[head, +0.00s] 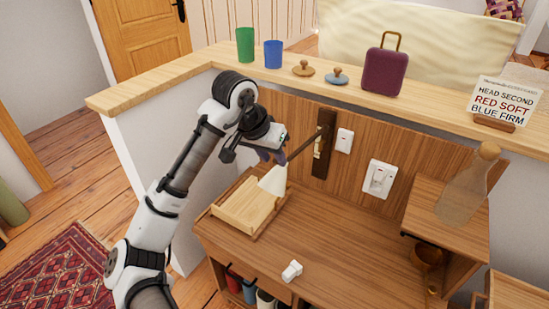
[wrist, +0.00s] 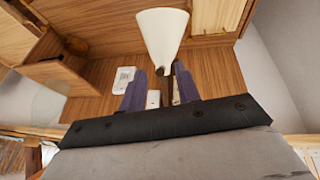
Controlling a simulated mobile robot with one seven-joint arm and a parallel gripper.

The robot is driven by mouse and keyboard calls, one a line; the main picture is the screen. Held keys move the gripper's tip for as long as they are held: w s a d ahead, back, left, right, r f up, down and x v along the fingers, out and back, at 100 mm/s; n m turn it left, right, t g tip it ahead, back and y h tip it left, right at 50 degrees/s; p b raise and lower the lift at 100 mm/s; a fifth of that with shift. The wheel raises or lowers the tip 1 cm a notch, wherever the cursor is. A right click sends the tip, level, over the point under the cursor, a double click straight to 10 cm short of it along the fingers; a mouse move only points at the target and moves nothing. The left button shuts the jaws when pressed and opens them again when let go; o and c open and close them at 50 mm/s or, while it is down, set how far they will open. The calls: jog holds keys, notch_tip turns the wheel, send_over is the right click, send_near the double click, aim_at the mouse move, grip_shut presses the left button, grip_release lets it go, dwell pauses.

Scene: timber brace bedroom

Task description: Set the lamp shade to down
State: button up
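The lamp has a cream cone shade (head: 274,181) at the end of a dark arm (head: 304,145). The arm comes out from a dark wall plate (head: 322,160). The shade's wide end faces down and to the left, over the wooden tray. My gripper (head: 271,157) is just above the shade's narrow end. In the wrist view, the shade (wrist: 163,32) lies ahead of the purple fingers (wrist: 160,78), its narrow tip near the gap between them. The fingers are apart; I cannot tell whether they touch the lamp.
A shallow wooden tray (head: 222,213) is on the desk (head: 330,240) under the shade. A small white object (head: 292,271) lies at the desk front. Wall switches (head: 380,179) are right of the lamp. A ledge (head: 350,90) above holds cups, a purple case (head: 385,72) and a sign (head: 503,103).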

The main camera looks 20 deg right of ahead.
aim_at(276, 175)
jog(key=shift+x, duration=1.2)
grip_shut()
